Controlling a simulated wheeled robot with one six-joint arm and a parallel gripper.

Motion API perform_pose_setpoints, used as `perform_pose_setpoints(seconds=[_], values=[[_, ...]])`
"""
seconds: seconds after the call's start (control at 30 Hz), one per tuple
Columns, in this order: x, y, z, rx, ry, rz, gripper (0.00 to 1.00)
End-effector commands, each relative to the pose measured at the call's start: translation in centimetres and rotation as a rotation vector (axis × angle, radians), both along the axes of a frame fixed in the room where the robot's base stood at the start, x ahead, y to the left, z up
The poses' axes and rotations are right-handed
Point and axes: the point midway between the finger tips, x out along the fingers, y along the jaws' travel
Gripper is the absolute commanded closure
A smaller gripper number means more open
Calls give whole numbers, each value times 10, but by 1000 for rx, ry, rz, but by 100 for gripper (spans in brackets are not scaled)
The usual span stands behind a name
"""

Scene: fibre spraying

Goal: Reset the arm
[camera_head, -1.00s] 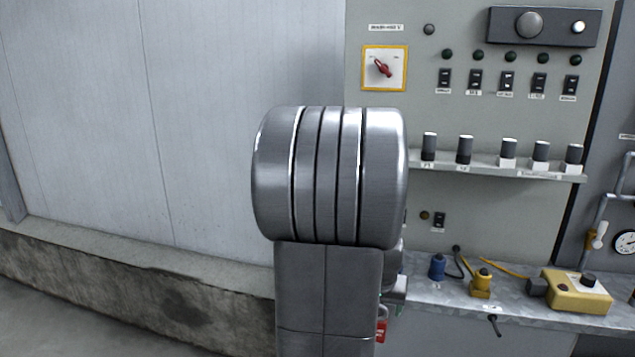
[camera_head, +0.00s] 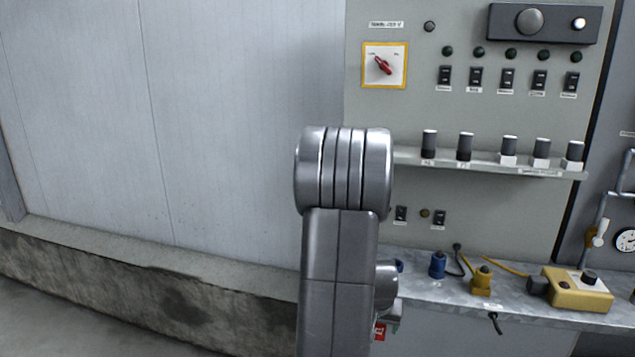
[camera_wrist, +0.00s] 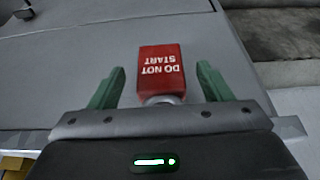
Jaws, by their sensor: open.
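My gripper (camera_wrist: 157,88) shows in the wrist view with its two green fingers spread apart. A red tag (camera_wrist: 160,68) reading "DO NOT START" appears between the fingers, with gaps on both sides, above a rounded metal part. In the head view my grey arm stands in the middle, in front of the control panel (camera_head: 430,120). A piece of the red tag (camera_head: 380,331) shows low beside the arm. My gripper is mostly hidden behind the arm there.
A grey shelf (camera_head: 545,171) with several black knobs juts from the panel. A metal ledge (camera_head: 455,292) below holds blue and yellow connectors and a yellow control box (camera_head: 577,290). A red rotary switch (camera_head: 383,65) is upper left. The pale wall (camera_head: 200,120) at left is clear.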

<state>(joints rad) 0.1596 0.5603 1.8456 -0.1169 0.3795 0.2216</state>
Motion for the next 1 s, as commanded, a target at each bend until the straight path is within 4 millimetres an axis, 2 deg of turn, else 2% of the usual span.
perform_pose_setpoints(seconds=[0.1, 0.27, 0.73, 0.8, 1.0], values=[[-11, 3, 15, -1, 0, 2, 28], [-35, 11, 9, 0, -2, 1, 28], [-100, 29, 17, -1, -3, 2, 28], [-95, 31, 7, 0, -4, 13, 28], [-84, 34, -4, 1, -13, 42, 28]])
